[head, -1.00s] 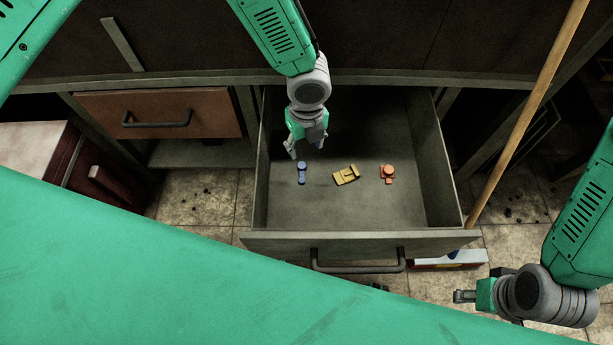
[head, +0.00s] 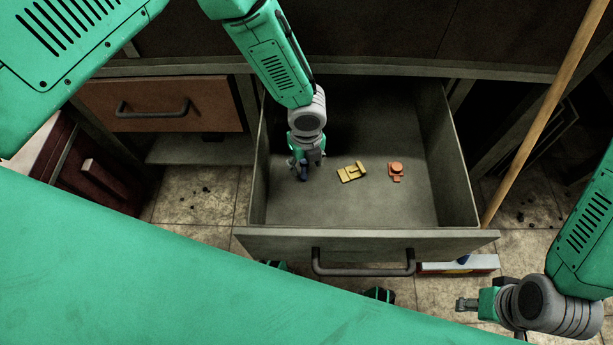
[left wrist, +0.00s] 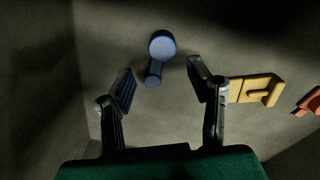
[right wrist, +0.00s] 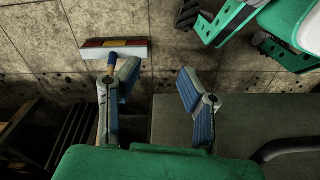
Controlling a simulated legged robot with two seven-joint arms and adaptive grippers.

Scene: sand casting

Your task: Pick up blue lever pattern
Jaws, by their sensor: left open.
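The blue lever pattern (left wrist: 155,75) lies on the drawer floor. In the left wrist view its round head points away from me and its narrow stem lies toward me, between the fingertips. My left gripper (left wrist: 160,82) is open, with one finger on each side of the stem and no visible contact. In the head view the left gripper (head: 306,172) is down in the drawer and hides most of the blue pattern. My right gripper (head: 466,304) is outside the drawer at the lower right. It is open and empty in the right wrist view (right wrist: 158,76).
The open drawer (head: 370,240) has raised walls around the left gripper. A yellow pattern (head: 352,172) and an orange pattern (head: 396,170) lie to the right of the blue one. A broom (head: 530,130) leans at the right of the drawer.

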